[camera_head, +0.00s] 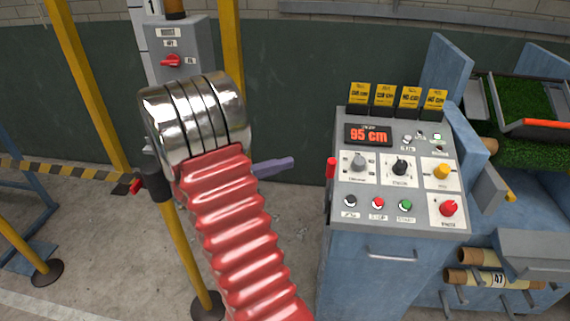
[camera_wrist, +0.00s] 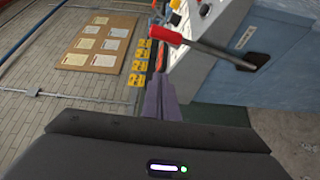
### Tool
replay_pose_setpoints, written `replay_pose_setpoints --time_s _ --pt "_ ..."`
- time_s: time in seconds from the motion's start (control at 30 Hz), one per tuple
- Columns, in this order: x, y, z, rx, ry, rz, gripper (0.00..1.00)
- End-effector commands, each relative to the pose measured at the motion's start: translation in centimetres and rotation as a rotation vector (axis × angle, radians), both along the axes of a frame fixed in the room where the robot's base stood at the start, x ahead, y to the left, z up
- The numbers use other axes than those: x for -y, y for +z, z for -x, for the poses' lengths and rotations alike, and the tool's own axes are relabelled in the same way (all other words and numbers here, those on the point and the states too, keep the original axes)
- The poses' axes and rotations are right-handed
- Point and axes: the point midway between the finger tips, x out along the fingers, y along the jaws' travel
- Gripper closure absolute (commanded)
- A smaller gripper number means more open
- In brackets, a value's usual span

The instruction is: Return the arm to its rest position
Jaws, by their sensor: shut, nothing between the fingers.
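My arm, with a red ribbed sleeve and chrome rings, rises through the middle of the head view. The purple fingers of my gripper (camera_head: 287,163) stick out to the right from behind it, left of the control console (camera_head: 345,225). In the wrist view my gripper (camera_wrist: 160,84) shows its two purple fingers together, shut and empty. The rest of the gripper is hidden behind my arm in the head view. The fingers appear apart from the console. A red-handled black lever (camera_wrist: 212,48) on the console's side shows just beyond the fingers in the wrist view.
The console has a red "95 cm" display (camera_head: 369,135), knobs and buttons. A grey switch box (camera_head: 179,50) with a red knob stands behind my arm. A barrier post (camera_head: 180,240) with striped tape is at left. Turf (camera_head: 505,105) and cardboard rolls (camera_head: 490,281) are at right.

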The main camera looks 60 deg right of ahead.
Motion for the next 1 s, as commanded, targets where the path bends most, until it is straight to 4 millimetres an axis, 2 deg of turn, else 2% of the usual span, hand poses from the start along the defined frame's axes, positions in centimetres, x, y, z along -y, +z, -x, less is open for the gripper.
replay_pose_setpoints --time_s 0.63,0.77,0.9,1.0 --pt "0.1 -0.3 -0.1 -0.038 0.007 -0.042 1.00" --pt "-0.4 -2.5 0.5 -0.081 -0.011 -0.173 1.00" --pt "-2.2 -6.0 2.3 -0.115 -0.052 -0.374 1.00" --pt "-3.9 -7.4 3.4 -0.106 -0.070 -0.503 1.00"
